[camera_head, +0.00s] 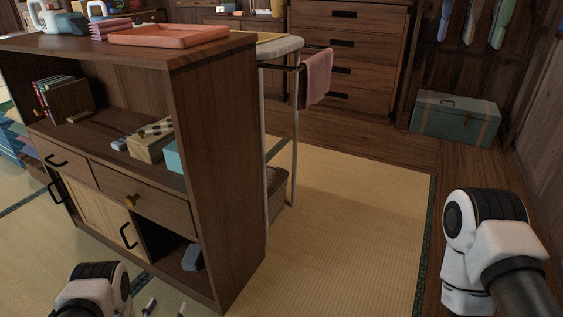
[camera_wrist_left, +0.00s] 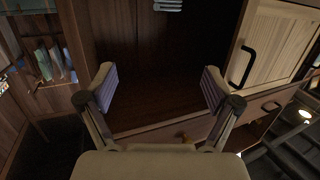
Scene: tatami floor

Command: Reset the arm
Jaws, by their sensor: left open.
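My left arm comes in at the bottom left of the head view, and its gripper (camera_head: 166,308) shows only partly at the bottom edge, low in front of the wooden cabinet (camera_head: 215,150). In the left wrist view the left gripper (camera_wrist_left: 158,82) has its two fingers wide apart with nothing between them. Behind the fingers is the cabinet's dark open lower compartment (camera_wrist_left: 160,60). My right arm stands at the right of the head view; its gripper is out of the picture.
The cabinet has drawers, a pale door (camera_head: 99,192) with a black handle, and a grey-blue item (camera_head: 192,257) in its open compartment. A teal chest (camera_head: 455,118) stands at the back right. Tatami floor (camera_head: 350,220) is clear right of the cabinet.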

